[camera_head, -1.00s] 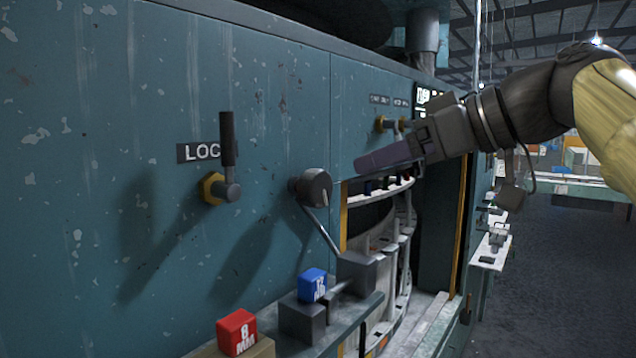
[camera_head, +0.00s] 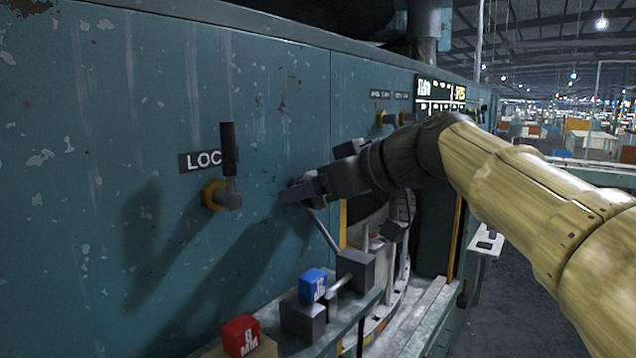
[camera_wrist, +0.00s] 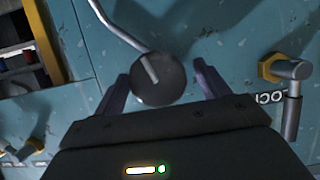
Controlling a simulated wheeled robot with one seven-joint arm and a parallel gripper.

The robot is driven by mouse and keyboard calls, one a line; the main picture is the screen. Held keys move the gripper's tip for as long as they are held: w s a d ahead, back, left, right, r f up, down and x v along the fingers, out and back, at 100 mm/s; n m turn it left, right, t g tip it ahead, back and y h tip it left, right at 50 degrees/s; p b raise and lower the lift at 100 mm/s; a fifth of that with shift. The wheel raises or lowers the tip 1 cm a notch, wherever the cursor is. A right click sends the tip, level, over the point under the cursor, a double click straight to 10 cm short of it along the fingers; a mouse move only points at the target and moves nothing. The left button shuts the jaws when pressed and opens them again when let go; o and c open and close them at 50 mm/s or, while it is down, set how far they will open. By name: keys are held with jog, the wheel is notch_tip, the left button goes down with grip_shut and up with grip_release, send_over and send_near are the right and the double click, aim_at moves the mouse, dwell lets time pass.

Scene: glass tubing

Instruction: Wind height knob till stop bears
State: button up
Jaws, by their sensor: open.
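The round dark grey knob (camera_wrist: 158,80) sits on the teal panel between my open fingers in the wrist view, with clear gaps on both sides. A pale mark or pin lies across its face. In the head view the knob is mostly hidden behind my gripper (camera_head: 300,192). My gripper (camera_wrist: 160,88) is open and holds nothing. A thin bent rod (camera_head: 322,230) runs down from the knob to a grey block (camera_head: 356,270) on the ledge. I cannot tell which part is the stop.
The LOC-marked lever (camera_head: 229,165) with its yellow nut stands left of the knob. A red block (camera_head: 240,335) and a blue block (camera_head: 312,285) sit on the ledge below. An opening in the machine lies to the right, and brass fittings (camera_head: 387,119) are above it.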

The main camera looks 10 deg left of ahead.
jog(key=c, duration=0.9)
jog(key=shift+d, duration=0.1)
jog(key=shift+g, duration=0.3)
jog(key=m+g, duration=0.1)
jog(key=m, duration=0.2)
jog(key=shift+w+y+b, duration=0.15)
jog(key=shift+y+b, duration=0.2)
jog(key=shift+y, duration=0.05)
jog(key=shift+m+g+y+b, duration=0.3)
jog(key=shift+m+g+y, duration=0.2)
jog(key=shift+m+g, duration=0.5)
